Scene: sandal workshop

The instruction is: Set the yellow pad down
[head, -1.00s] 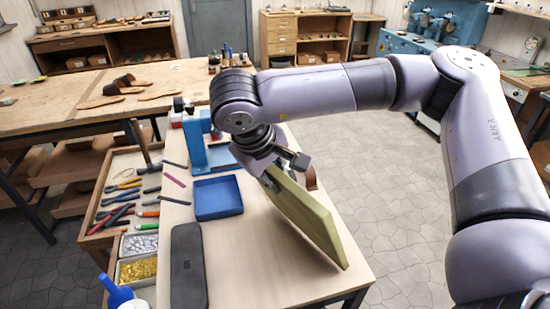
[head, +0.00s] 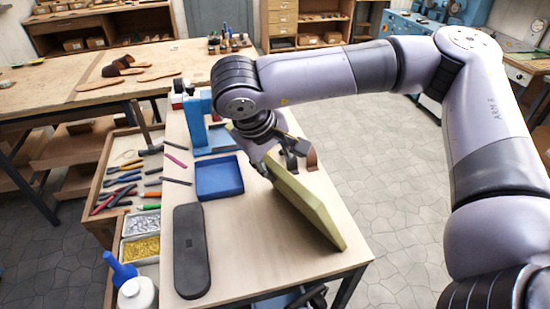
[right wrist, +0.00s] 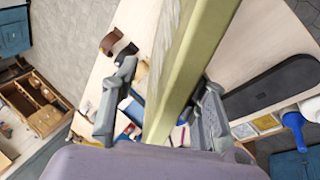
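The yellow-green pad (head: 308,208) is a thick slab, tilted on its edge above the table's right part. It also shows in the right wrist view (right wrist: 190,70), running between the fingers. My right gripper (head: 275,160) is at the pad's far end. In the right wrist view its fingers (right wrist: 162,112) stand on either side of the pad, with a clear gap on the left side, so it looks open around the pad. I cannot tell whether the pad's lower edge touches the table. My left gripper is not in view.
A blue press (head: 197,120) stands behind. A tool drawer (head: 125,185) and white bottle (head: 137,293) are left. The table's front middle is clear.

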